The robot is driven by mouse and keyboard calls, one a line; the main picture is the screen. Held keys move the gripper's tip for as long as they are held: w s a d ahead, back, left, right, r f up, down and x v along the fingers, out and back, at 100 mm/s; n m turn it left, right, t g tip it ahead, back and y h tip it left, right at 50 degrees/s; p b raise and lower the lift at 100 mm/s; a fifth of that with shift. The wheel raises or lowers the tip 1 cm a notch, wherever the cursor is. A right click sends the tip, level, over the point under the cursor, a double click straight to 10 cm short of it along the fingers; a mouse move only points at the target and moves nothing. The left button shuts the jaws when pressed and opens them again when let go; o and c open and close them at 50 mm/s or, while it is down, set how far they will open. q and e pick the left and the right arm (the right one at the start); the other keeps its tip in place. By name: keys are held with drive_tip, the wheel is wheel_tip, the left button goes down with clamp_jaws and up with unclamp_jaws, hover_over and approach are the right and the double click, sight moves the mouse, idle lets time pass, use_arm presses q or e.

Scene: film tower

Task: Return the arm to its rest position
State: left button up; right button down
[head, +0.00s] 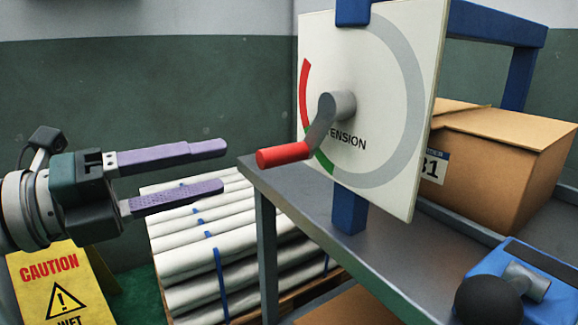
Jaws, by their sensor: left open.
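My left gripper (224,168) comes in from the left in the head view. Its two purple fingers are spread apart with nothing between them. It points right, toward a crank handle with a red grip (283,155), and is apart from it. The crank has a grey arm and sits on a white tension board (385,110) with a red, green and grey arc. The red grip points to the lower left, near the green part of the arc. My right gripper does not show.
The board stands on a blue post on a grey metal table (390,255). A cardboard box (510,150) and a blue device with a black knob (490,300) are at right. Stacked white rolls (190,240) lie below left, beside a yellow caution sign (55,285).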

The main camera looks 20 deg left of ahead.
use_arm(q)
drive_tip(key=s+a+r+n+y+p, duration=0.3)
drive_tip(key=r+n+y+p, duration=0.4)
drive_tip(key=n+y+p, duration=0.9)
drive_tip(key=s+d+r+n+g+h+p, duration=0.25)
drive_tip(key=s+n+g+p, duration=0.3)
drive_tip(key=s, duration=0.35)
drive_tip(key=s+d+r+n+g+h+p, duration=0.1)
drive_tip(key=s+d+n+g+h+p, duration=0.3)
drive_tip(key=s+n, duration=0.35)
wheel_tip(320, 180, up, 36)
drive_tip(key=g+y+p, duration=0.1)
drive_tip(key=p, duration=3.5)
drive_tip(key=shift+s+a+m, duration=0.3)
drive_tip(key=shift+s+a, duration=0.05)
drive_tip(key=shift+a, duration=0.05)
drive_tip(key=shift+f, duration=0.15)
